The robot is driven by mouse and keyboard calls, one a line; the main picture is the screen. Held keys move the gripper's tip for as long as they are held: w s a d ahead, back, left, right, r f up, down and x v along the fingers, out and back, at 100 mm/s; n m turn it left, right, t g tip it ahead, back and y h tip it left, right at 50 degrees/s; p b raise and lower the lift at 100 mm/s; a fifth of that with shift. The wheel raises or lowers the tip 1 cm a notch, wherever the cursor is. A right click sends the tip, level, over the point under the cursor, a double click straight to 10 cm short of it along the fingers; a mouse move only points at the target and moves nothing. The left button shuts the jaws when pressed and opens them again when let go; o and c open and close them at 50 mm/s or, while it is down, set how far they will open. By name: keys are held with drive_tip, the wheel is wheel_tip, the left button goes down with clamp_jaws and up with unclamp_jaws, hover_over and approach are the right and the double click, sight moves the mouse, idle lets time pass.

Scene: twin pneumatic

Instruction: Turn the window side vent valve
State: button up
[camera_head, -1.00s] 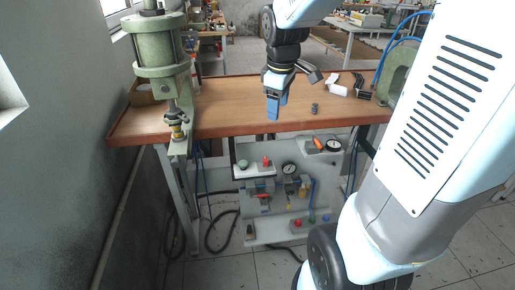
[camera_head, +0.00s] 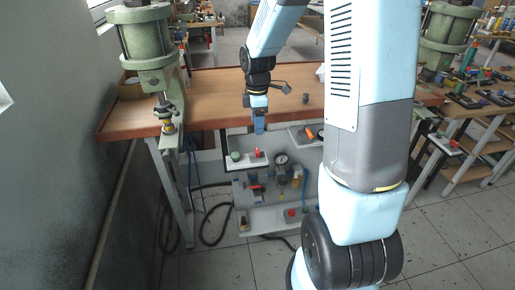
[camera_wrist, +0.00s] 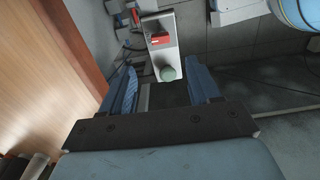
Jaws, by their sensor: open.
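A small white shelf (camera_head: 247,163) on the panel under the bench, on the window side, carries a green round knob (camera_head: 236,155) and a red-orange handle (camera_head: 257,153). I cannot tell for sure which of these is the vent valve. My gripper (camera_head: 259,130) points down by the bench's front edge, above this shelf and apart from it. In the wrist view its two blue fingers (camera_wrist: 163,72) are spread with nothing held. The green knob (camera_wrist: 168,73) and the red handle (camera_wrist: 159,39) show beyond and between them.
The wooden bench top (camera_head: 215,98) lies close beside my gripper. A green press (camera_head: 148,45) stands at its left end. A pressure gauge (camera_head: 281,160), fittings and an orange-handled second shelf (camera_head: 303,136) sit to the right. Dark hoses (camera_head: 215,228) lie on the floor.

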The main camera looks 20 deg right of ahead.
sight(257, 150)
wheel_tip(257, 150, down, 11)
drive_tip(key=shift+f, duration=0.15)
idle(0.4)
drive_tip(key=shift+c, duration=0.3)
drive_tip(key=c, duration=1)
